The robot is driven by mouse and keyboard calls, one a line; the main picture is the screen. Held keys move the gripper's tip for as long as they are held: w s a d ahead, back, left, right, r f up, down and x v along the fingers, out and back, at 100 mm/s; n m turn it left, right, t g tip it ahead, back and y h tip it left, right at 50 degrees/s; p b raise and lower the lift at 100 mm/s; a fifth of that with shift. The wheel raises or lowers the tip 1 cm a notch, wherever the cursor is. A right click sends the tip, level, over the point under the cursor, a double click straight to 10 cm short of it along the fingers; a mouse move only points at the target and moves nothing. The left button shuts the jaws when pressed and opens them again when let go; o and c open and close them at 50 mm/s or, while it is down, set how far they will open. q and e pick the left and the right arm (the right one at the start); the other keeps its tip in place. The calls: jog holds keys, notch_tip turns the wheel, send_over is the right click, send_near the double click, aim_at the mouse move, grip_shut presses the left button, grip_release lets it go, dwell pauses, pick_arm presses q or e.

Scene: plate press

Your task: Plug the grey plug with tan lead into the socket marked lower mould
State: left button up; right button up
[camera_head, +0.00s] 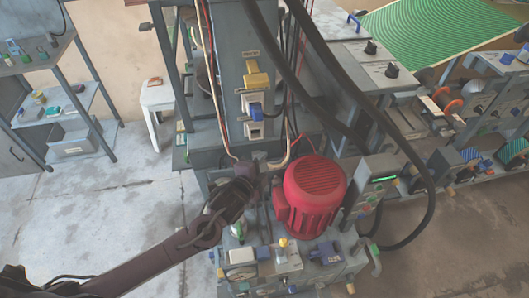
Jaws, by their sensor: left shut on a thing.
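My left gripper (263,168) reaches up from the lower left and is shut in front of the grey column (230,70). What it holds is mostly hidden by the gripper; a tan lead (287,158) runs up right beside it, so it looks like the grey plug. On the column face, a yellow plug or block (257,79) sits at the top. A blue plug (255,110) sits in a pale socket below it. Another pale socket (256,130) is under that and looks empty. Labels are too small to read. My right gripper is out of view.
A red motor (314,190) stands just right of the gripper. Thick black hoses (312,40) cross right of the column.

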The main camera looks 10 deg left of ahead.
pick_arm(q)
jog(key=shift+w+d+r+m+t+h+p, duration=0.25)
jog(key=shift+w+r+m+t+h+p, duration=0.15)
jog(key=shift+w+r+m+h, duration=0.4)
jog(key=shift+w+a+f+b, duration=0.35)
jog(key=shift+w+f+b, duration=0.15)
jog(key=shift+w+b, duration=0.3)
jog(key=shift+w+a+f+b, duration=0.25)
jog(key=shift+w+a+b, duration=0.05)
jog(key=shift+w+b, duration=0.3)
jog(key=shift+w+a+f+b, duration=0.1)
jog(key=shift+w+a+b, duration=0.1)
jog(key=shift+w, duration=0.2)
jog(key=shift+w+a+b, duration=0.15)
jog(key=shift+w+b, duration=0.05)
jog(key=shift+w, duration=0.2)
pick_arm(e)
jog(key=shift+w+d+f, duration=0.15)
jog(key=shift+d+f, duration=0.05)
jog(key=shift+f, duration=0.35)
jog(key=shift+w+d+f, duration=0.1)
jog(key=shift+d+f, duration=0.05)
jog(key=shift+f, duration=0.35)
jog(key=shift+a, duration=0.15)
pick_arm(q)
jog(key=shift+p, duration=0.35)
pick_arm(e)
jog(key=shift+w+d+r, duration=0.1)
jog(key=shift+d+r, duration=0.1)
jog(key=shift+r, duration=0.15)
